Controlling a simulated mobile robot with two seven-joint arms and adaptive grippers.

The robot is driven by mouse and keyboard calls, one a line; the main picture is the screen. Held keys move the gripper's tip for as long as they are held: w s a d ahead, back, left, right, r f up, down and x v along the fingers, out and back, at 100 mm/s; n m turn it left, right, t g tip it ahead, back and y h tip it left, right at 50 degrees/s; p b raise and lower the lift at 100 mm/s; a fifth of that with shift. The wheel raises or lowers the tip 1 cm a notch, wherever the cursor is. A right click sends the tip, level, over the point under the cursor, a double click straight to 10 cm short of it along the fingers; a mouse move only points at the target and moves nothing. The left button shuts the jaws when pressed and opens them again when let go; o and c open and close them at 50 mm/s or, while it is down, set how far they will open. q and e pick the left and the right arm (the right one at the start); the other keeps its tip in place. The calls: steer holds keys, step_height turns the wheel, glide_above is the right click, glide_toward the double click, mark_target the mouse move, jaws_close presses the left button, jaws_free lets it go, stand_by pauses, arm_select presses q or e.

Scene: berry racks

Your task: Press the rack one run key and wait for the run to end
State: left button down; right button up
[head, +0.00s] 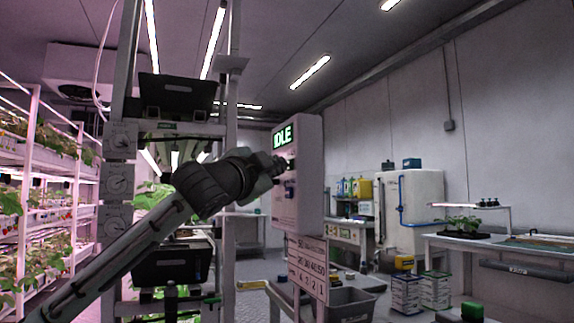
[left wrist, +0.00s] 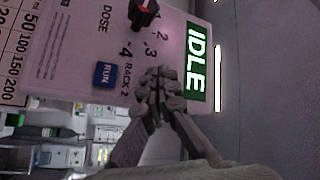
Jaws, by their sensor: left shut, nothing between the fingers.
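The control box (head: 300,190) is a pale upright cabinet with a lit green display reading IDLE (head: 283,137). The left wrist view shows its panel sideways, with the IDLE display (left wrist: 197,62), a dark dose knob (left wrist: 144,13) and a blue RUN key (left wrist: 105,73). The label beside this key seems to read RACK 2; I see no key marked rack one. My left gripper (head: 281,165) is shut and empty in front of the panel. In the left wrist view its fingertips (left wrist: 162,84) overlap the panel between the RUN key and the display. Whether they touch it is unclear.
A number placard (head: 307,268) hangs below the box, above a grey bin (head: 350,304). Planted shelves (head: 45,190) line the left. A bench (head: 500,243) and a white tank (head: 412,205) stand at the right. Dark trays (head: 178,95) sit on the near rack.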

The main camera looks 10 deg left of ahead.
arm_select(q)
steer(key=shift+w+d, duration=0.1)
stand_by(0.5)
steer(key=shift+s+a, duration=0.5)
steer(key=shift+a, duration=0.2)
steer(key=shift+a, duration=0.1)
steer(key=s+a, duration=0.1)
steer(key=a, duration=0.1)
steer(key=s+a, duration=0.2)
steer(key=shift+w, duration=0.1)
stand_by(0.7)
